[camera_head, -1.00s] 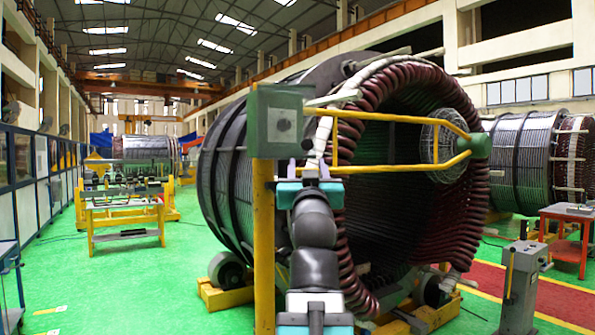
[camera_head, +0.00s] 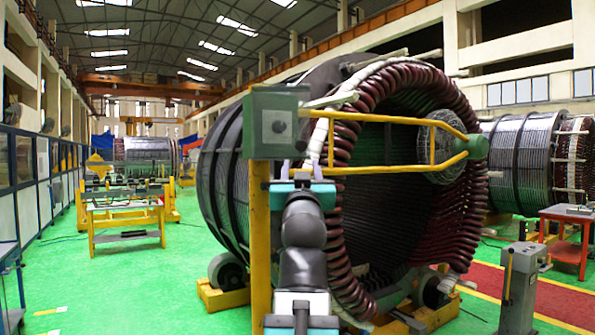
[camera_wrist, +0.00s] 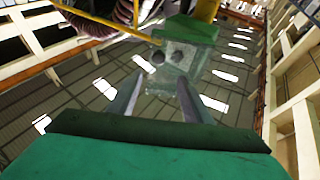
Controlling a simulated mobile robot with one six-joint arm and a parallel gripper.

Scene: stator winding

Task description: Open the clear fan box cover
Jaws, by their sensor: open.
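The fan box is a green box (camera_head: 251,110) on top of a yellow post, left of the stator opening. Its front has a paler square panel (camera_head: 276,127), likely the clear cover; it looks shut, but its edges are hard to make out. In the wrist view the green box (camera_wrist: 190,35) is ahead, past the fingertips, with two dark round spots on a greyish see-through face (camera_wrist: 177,56). My gripper (camera_head: 302,168) is just below and right of the box in the head view.
A yellow two-rail arm (camera_head: 385,120) runs right from the box to a round mesh fan (camera_head: 436,143) in front of the stator. The yellow post (camera_head: 260,225) stands left of my arm. Coils (camera_head: 350,260) curve close to its right. Green floor (camera_head: 150,275) lies open at left.

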